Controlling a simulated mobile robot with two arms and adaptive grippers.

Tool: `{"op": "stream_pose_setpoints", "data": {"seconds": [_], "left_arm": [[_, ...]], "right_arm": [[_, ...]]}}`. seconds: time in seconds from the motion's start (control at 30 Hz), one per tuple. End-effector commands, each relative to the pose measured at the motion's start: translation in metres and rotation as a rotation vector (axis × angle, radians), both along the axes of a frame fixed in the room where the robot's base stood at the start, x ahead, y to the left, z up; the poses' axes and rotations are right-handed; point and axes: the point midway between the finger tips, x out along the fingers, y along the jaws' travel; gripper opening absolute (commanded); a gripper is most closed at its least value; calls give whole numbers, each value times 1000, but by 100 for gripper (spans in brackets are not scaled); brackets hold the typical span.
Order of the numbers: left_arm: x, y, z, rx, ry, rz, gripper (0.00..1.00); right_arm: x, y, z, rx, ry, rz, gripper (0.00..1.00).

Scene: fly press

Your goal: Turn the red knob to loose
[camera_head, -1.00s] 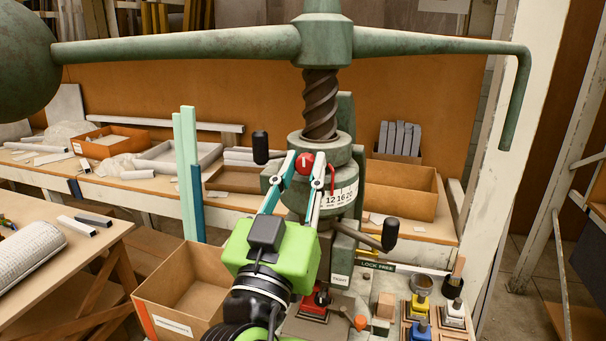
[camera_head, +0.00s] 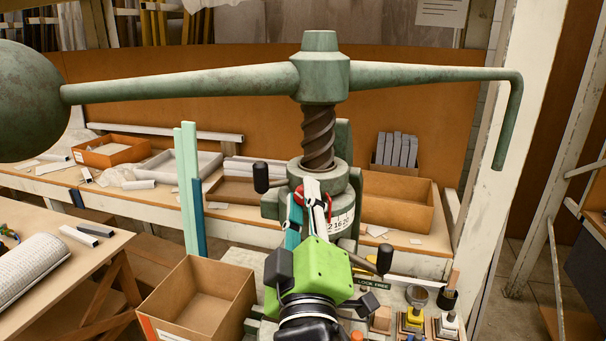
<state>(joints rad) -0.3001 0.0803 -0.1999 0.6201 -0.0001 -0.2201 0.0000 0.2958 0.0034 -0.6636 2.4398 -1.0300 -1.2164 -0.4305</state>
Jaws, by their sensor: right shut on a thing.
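The red knob (camera_head: 299,195) sits on the front of the green press collar under the screw (camera_head: 318,137). Only parts of its red edge show, because my right gripper's fingers cover most of it. My right gripper (camera_head: 307,194), with a bright green body, reaches up from below and is shut on the knob. Its teal and white fingers look rolled, one largely in front of the other. The white number scale (camera_head: 342,222) on the collar is partly hidden by the gripper. My left gripper is not in view.
A black-knobbed lever (camera_head: 261,176) sticks out left of the collar and another black handle (camera_head: 384,260) lies to the right. The long green press arm (camera_head: 430,74) spans above. An open cardboard box (camera_head: 165,300) stands at lower left, and small stamps (camera_head: 448,325) at lower right.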

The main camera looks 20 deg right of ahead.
Motion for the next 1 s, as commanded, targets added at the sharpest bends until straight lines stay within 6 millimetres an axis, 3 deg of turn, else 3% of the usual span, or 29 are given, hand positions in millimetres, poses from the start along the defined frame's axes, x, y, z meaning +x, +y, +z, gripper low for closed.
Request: {"op": "stream_pose_setpoints", "data": {"seconds": [0.03,0.4,0.7,1.0], "left_arm": [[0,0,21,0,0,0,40],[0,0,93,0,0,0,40],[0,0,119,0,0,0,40],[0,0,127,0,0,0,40]], "right_arm": [[0,0,10,-38,28,0,0],[-1,0,10,-319,216,0,0],[0,0,6,-480,322,0,0],[0,0,3,-556,373,0,0]]}}
